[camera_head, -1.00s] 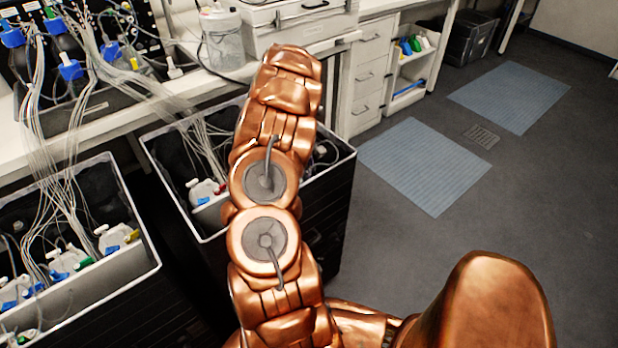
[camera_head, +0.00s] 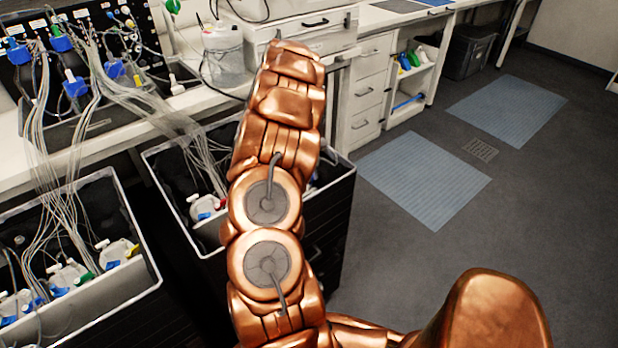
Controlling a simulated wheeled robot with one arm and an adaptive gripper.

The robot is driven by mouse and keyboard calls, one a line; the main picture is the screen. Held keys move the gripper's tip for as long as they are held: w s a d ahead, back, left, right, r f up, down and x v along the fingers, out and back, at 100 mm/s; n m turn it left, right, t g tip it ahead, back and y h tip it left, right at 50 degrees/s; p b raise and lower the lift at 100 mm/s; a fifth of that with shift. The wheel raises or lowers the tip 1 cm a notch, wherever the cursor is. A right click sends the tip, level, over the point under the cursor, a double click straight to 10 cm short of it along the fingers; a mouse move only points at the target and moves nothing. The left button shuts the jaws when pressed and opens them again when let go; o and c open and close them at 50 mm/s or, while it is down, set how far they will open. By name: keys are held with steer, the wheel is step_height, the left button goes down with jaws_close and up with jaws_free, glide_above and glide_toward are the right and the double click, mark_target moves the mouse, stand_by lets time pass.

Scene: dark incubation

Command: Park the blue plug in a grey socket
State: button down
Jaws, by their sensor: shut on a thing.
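My copper arm (camera_head: 268,190) rises through the middle of the head view, and its upper end stands in front of the bench. My gripper does not show, so what it holds cannot be seen. Blue caps or connectors sit on the bench at the left, one at the far left (camera_head: 18,52), one at the panel (camera_head: 62,40) and one lower (camera_head: 75,88). I cannot tell whether any of them is the blue plug. A black panel (camera_head: 150,45) with small round fittings and cables stands at the back left. I cannot make out which fittings are grey sockets.
Two black bins with white rims, left (camera_head: 145,240) and middle (camera_head: 345,172), hold tubing and white bottle tops. Bundled tubes (camera_head: 45,130) hang from bench to bins. A clear jar (camera_head: 223,55) stands on the bench. Floor with blue mats (camera_head: 425,180) is open at right.

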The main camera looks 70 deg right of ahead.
steer(key=shift+r+p, duration=0.45)
steer(key=shift+r, duration=2.05)
